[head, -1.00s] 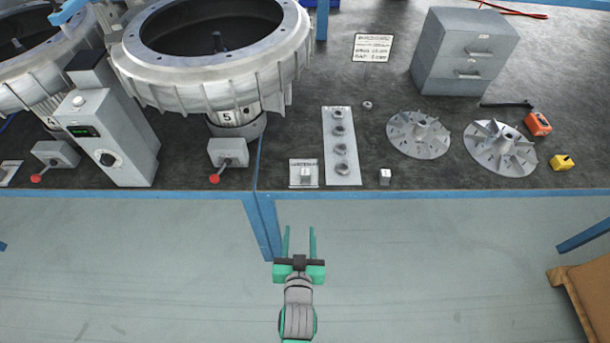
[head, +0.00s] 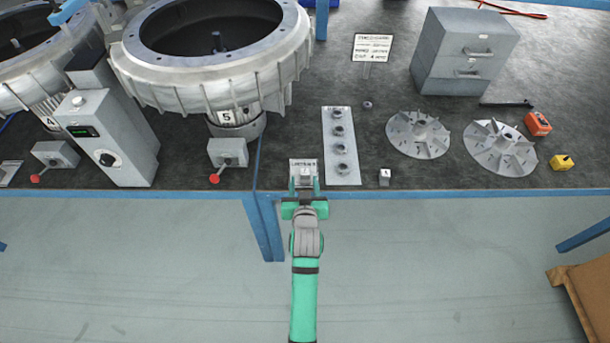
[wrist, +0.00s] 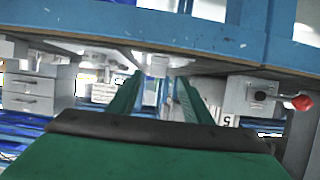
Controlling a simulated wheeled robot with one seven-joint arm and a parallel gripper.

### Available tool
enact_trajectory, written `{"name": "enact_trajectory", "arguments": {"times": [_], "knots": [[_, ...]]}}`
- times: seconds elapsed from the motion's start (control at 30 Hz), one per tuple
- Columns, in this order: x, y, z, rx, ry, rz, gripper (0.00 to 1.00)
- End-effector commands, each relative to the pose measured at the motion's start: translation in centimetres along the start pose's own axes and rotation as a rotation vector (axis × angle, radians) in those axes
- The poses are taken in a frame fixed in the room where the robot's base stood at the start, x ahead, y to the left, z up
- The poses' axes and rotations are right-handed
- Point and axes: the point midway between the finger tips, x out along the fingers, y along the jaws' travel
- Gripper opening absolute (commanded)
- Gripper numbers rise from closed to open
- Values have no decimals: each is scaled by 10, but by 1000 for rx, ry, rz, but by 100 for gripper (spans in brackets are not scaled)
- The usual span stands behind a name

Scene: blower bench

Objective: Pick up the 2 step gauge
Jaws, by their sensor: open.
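A small light-grey block, which looks like a step gauge (head: 305,171), sits on a white labelled plate (head: 303,162) near the bench's front edge. Its number is too small to read surely. A similar small block (head: 385,177) stands to the right, on the bare bench. My gripper (head: 304,183) is open at the front edge, with its fingers to the left and right of the block on the plate. In the wrist view a pale block (wrist: 157,66) shows between the green fingertips of my gripper (wrist: 154,82). I cannot tell whether the fingers touch it.
A white strip with several round parts (head: 341,150) lies just right of the plate. Further right are two finned discs (head: 418,135) and a grey drawer cabinet (head: 466,50). A control box with a red knob (head: 228,154) stands left. The blue bench edge (head: 410,193) runs beneath my gripper.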

Motion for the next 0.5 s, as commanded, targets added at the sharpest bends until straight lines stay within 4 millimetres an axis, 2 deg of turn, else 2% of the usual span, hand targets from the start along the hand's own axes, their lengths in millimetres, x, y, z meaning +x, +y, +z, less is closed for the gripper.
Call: {"name": "enact_trajectory", "arguments": {"times": [0.17, 0.4, 0.5], "knots": [[14, 3, -2, 0, 0, 2, 45], [46, 4, -3, -1, 0, 0, 45], [52, 4, -3, 1, 1, 0, 45]]}}
